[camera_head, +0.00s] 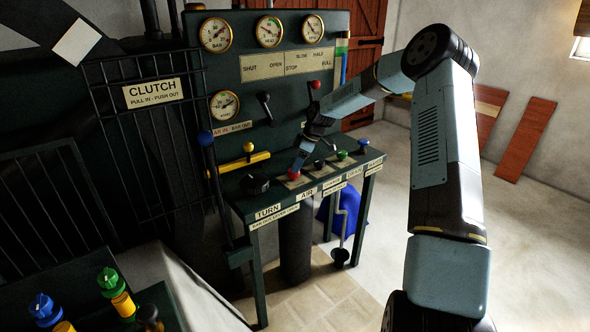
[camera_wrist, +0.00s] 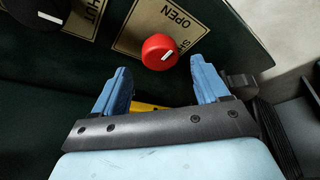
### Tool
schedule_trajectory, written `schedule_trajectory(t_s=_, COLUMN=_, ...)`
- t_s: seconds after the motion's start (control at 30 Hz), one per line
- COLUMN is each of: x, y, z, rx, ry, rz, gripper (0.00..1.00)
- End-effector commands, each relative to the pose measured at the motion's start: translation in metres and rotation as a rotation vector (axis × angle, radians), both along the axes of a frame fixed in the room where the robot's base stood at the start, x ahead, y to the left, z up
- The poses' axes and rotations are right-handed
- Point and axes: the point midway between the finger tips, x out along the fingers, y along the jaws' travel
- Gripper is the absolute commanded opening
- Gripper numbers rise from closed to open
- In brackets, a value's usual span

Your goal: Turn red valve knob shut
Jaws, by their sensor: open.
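The red valve knob (camera_head: 293,174) sits on the dark green console top, on a pale plate. In the wrist view the red knob (camera_wrist: 159,50) is round with a short white mark slanting up to the right. My gripper (camera_head: 298,167) reaches down over the console at the knob. In the wrist view my gripper (camera_wrist: 159,68) is open, its blue fingers spread to either side with the knob between and just beyond the tips. I cannot tell its height above the knob.
A black knob (camera_head: 255,184) with a white mark is left of the red one. Green (camera_head: 342,155) and blue (camera_head: 363,145) knobs stand to the right. A red-balled lever (camera_head: 314,85) and a gauge panel rise behind. A blue-balled lever (camera_head: 205,138) stands at left.

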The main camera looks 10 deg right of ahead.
Motion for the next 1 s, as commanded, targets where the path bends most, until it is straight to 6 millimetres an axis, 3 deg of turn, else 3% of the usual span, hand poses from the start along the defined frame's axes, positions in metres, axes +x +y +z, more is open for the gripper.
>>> schedule_trajectory(t_s=0.1, x=0.002, y=0.006, z=-0.016, rx=0.000, ry=0.002, rz=0.002, gripper=0.74)
schedule_trajectory(t_s=0.3, x=0.004, y=0.011, z=-0.030, rx=0.000, ry=0.002, rz=0.001, gripper=0.74)
schedule_trajectory(t_s=0.67, x=0.004, y=0.012, z=-0.033, rx=-0.001, ry=0.000, rz=0.000, gripper=0.73)
schedule_trajectory(t_s=1.0, x=0.004, y=0.012, z=-0.033, rx=-0.001, ry=0.000, rz=0.000, gripper=0.41)
